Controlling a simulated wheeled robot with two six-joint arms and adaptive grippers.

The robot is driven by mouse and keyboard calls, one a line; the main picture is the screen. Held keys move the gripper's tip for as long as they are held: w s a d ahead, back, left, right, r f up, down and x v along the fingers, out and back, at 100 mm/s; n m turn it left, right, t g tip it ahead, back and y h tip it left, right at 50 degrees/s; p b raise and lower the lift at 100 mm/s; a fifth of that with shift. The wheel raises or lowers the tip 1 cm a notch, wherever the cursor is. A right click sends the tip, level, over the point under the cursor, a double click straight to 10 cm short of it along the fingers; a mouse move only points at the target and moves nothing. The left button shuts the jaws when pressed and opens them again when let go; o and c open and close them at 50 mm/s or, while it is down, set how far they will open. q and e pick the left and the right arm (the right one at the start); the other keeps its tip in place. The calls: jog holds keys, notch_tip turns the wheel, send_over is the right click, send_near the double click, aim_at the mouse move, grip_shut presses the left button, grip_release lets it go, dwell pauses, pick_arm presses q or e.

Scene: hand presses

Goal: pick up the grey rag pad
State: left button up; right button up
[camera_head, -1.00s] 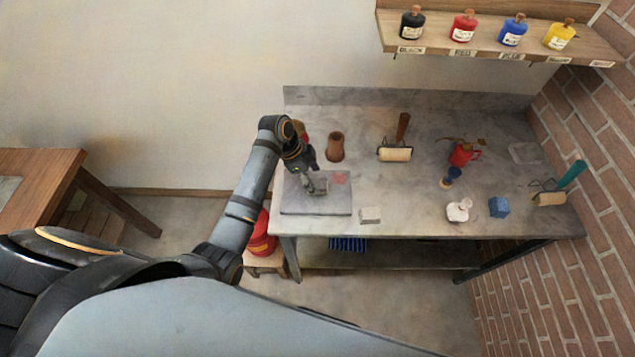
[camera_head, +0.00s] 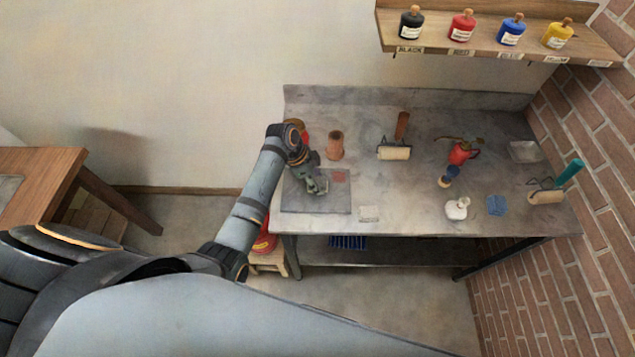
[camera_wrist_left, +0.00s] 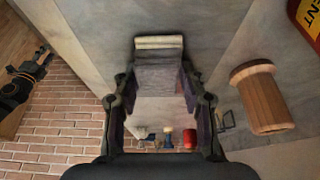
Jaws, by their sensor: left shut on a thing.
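My left gripper (camera_head: 317,186) is over the grey slab (camera_head: 300,204) at the left end of the bench. In the left wrist view my left gripper (camera_wrist_left: 160,100) is shut on the grey rag pad (camera_wrist_left: 158,76), which sits between its two fingers with a paler folded edge at the far side. In the head view the pad is mostly hidden by the fingers and hard to make out. A dark jointed part at the left edge of the wrist view looks like my right gripper (camera_wrist_left: 22,84); its jaws are unclear.
A brown cylinder (camera_head: 335,146) stands close behind the left gripper. Ink bottles stand on the shelf (camera_head: 480,42).

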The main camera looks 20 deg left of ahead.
pick_arm(q)
jog(key=shift+w+r+b, duration=0.1)
jog(key=shift+r+b, duration=1)
jog(key=shift+r, duration=0.35)
jog(key=s+d+r+p, duration=0.2)
jog(key=s+d+r, duration=0.1)
jog(key=s+r, duration=0.7)
jog(key=s, duration=0.4)
jog(key=shift+p, duration=0.4)
